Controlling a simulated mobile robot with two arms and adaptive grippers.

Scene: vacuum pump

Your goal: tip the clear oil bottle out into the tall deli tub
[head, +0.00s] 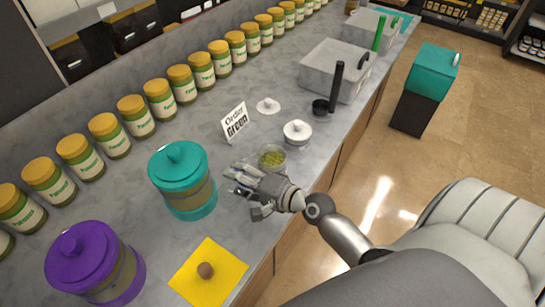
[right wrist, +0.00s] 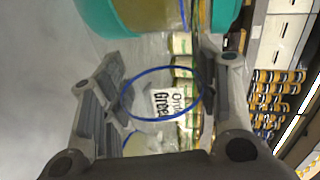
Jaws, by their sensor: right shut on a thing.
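My right gripper (head: 240,182) is low over the counter, between the teal-lidded jar and a small clear tub (head: 272,157) with green contents. It is shut on a see-through container, which I take for the clear oil bottle; its blue ring (right wrist: 165,68) shows between the fingers (right wrist: 162,92) in the right wrist view. In the head view the gripper largely hides it, and I cannot tell its tilt or any contents. The clear tub stands upright just beyond the gripper; I cannot tell whether it is the tall deli tub. My left gripper is out of view.
A teal-lidded jar (head: 184,180) and a purple-lidded jar (head: 95,265) stand left of the gripper. An "Order Green" sign (head: 235,122), a white lidded pot (head: 297,133) and a grey bin (head: 333,68) stand beyond. Yellow-lidded jars (head: 110,136) line the back. A yellow mat (head: 225,262) lies in front.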

